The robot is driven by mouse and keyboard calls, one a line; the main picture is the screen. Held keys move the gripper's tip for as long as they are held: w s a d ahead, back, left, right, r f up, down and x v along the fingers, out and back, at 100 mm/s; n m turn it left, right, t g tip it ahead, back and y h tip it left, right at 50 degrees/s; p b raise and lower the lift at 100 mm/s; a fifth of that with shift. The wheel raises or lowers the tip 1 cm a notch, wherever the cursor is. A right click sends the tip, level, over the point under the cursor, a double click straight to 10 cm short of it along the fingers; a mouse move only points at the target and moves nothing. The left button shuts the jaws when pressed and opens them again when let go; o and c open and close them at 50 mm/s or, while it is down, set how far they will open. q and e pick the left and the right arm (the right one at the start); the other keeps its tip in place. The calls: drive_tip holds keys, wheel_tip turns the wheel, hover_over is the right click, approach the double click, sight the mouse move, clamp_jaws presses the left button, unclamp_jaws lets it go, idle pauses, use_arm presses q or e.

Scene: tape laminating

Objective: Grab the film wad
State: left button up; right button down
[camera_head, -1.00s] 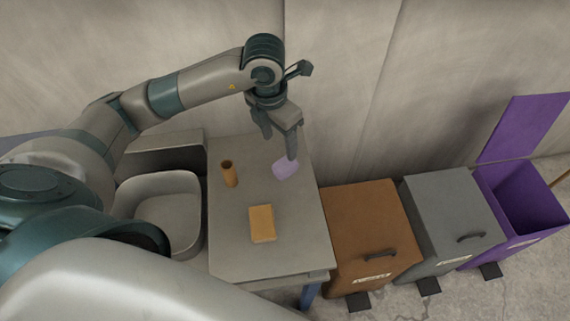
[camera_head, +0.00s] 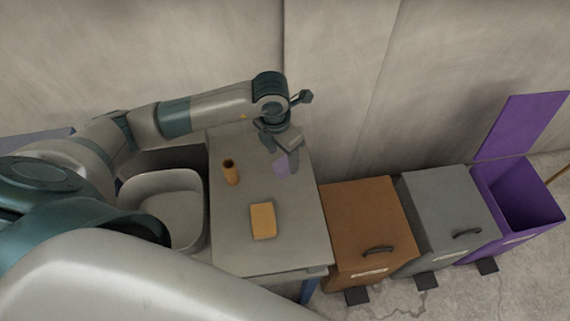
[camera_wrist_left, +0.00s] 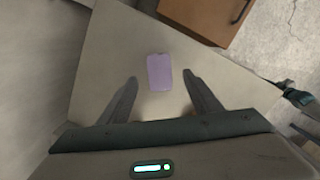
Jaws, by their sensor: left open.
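The film wad is a small, flat-looking lilac piece (camera_head: 281,166) near the far right part of the grey table (camera_head: 290,245). My left gripper (camera_head: 283,160) is above the wad, pointing down, and partly covers it in the head view. In the left wrist view the wad (camera_wrist_left: 160,72) lies ahead of the fingertips, centred between them. My left gripper (camera_wrist_left: 160,82) is open, its two fingers apart with nothing between them. I cannot tell the exact height of the fingertips above the table. My right gripper is not in view.
An orange-brown cylinder (camera_head: 231,173) and a yellow-orange block (camera_head: 263,221) stand on the table. A pale basin (camera_head: 165,200) is left of it. Brown (camera_head: 370,225), grey (camera_head: 450,205) and open purple (camera_head: 520,200) bins stand right. A wall is behind.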

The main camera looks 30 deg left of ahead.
sight(285, 162)
use_arm(q)
drive_tip(key=shift+w+f+p, duration=0.1)
drive_tip(key=shift+f+p, duration=0.2)
drive_tip(key=f, duration=0.1)
drive_tip(key=f+p, duration=0.1)
drive_tip(key=f, duration=0.1)
drive_tip(key=shift+w+d, duration=0.15)
drive_tip(key=shift+w, duration=0.1)
drive_tip(key=shift+w+f+p, duration=0.1)
drive_tip(key=shift+f+p, duration=0.2)
drive_tip(key=shift+f, duration=0.15)
drive_tip(key=c, duration=1.1)
